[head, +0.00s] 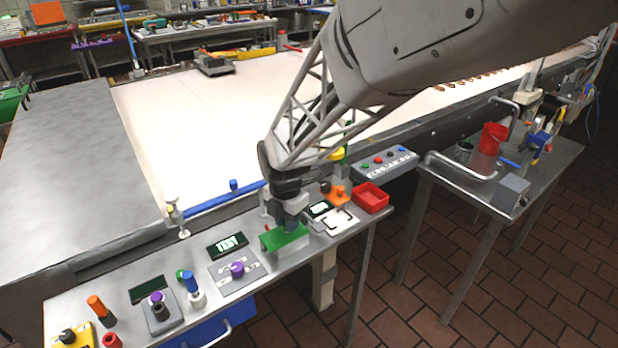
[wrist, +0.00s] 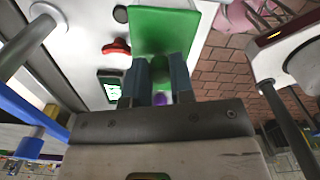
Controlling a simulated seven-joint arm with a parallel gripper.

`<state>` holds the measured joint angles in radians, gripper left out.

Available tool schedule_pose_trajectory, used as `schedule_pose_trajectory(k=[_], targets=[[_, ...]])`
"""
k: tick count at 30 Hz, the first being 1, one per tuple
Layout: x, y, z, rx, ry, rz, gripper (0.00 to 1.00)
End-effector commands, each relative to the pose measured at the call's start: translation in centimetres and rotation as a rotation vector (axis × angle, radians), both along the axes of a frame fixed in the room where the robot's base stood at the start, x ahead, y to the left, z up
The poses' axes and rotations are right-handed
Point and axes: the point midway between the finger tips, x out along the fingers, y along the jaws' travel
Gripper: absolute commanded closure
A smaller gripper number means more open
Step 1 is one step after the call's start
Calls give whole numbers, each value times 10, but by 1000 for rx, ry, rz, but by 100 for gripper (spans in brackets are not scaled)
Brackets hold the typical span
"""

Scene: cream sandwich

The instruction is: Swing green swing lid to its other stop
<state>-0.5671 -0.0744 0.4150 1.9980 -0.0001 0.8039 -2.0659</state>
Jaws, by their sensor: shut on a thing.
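The green swing lid (head: 272,242) is a flat green plate on the steel table, just left of the white-and-black bracket plate. In the wrist view the lid (wrist: 165,28) fills the top middle as a long green panel. My gripper (head: 291,226) reaches down onto it from above. In the wrist view my gripper (wrist: 160,82) has both fingers closed around a dark green round part on the lid, apparently its knob. A bit of purple shows between the fingers. What lies under the lid and its hinge are hidden.
A red knob (wrist: 117,47) and a lit display (wrist: 111,90) lie beside the lid. A purple knob on a grey plate (head: 238,281) stands to its left, a red bin (head: 371,197) to its right. The table's front edge is close. A blue bar (head: 222,201) runs behind.

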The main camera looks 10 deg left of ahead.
Motion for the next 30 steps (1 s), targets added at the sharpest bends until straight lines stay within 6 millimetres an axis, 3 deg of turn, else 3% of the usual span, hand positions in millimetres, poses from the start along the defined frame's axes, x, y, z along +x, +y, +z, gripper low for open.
schedule_pose_trajectory(k=[1, 6, 20, 30], targets=[[1, 1, 1, 2, -3, 0, 75], [1, 1, 1, 1, -2, 0, 52], [1, 1, 8, 2, -2, -1, 52], [1, 1, 47, 3, -4, -1, 52]])
